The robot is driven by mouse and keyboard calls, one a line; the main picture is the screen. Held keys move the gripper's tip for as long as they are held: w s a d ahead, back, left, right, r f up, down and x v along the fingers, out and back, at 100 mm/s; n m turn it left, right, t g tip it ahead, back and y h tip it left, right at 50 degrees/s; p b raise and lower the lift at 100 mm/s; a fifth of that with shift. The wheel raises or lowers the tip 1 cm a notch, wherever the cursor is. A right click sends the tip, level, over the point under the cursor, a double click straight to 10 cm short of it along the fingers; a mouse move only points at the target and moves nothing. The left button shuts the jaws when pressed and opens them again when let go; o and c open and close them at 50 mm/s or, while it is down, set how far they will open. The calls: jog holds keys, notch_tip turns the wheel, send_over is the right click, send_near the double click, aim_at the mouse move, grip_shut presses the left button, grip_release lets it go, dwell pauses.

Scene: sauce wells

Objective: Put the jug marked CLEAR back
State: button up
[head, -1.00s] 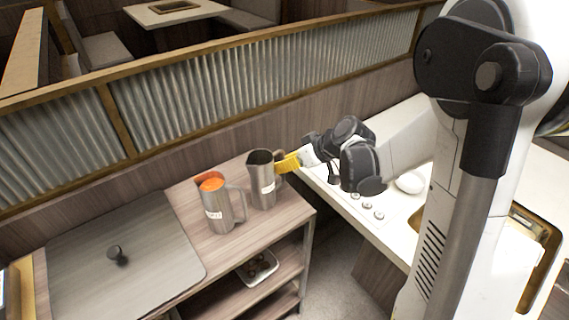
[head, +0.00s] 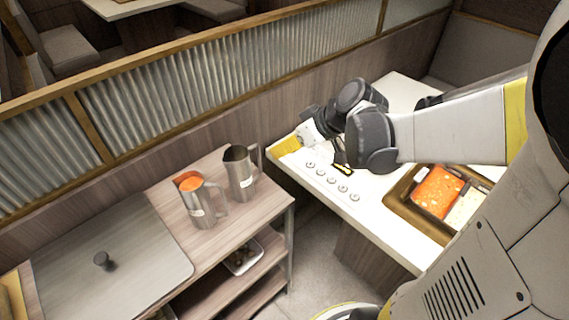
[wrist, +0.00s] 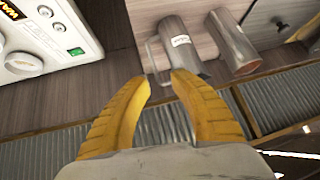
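Two steel jugs with white labels stand upright on the wooden cart (head: 240,219). The left jug (head: 203,217) holds something orange. The right jug (head: 241,183) looks dark inside, and its handle faces my gripper. The lettering on both labels is too small to read. In the wrist view the right jug (wrist: 183,52) is nearer, with the other jug (wrist: 232,45) beside it. My gripper (head: 278,149) is in the air to the right of the right jug, apart from its handle. The wrist view shows its yellow fingers (wrist: 160,82) spread, with nothing between them.
A white counter (head: 375,215) with several knobs is on the right. Its sunken well (head: 402,200) holds pans of orange and pale food. A grey lid (head: 120,262) with a knob covers the cart's left side. A corrugated partition (head: 200,100) runs behind. A tray (head: 243,258) sits on the shelf below.

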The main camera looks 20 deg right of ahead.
jog(key=s+a+r+m+h, duration=0.2)
jog(key=s, duration=0.5)
jog(key=s+a+r+m+h, duration=0.2)
jog(key=s+a, duration=0.1)
jog(key=s, duration=0.4)
jog(key=shift+h, duration=0.3)
notch_tip(320, 180, down, 2)
jog(key=shift+b, duration=1.05)
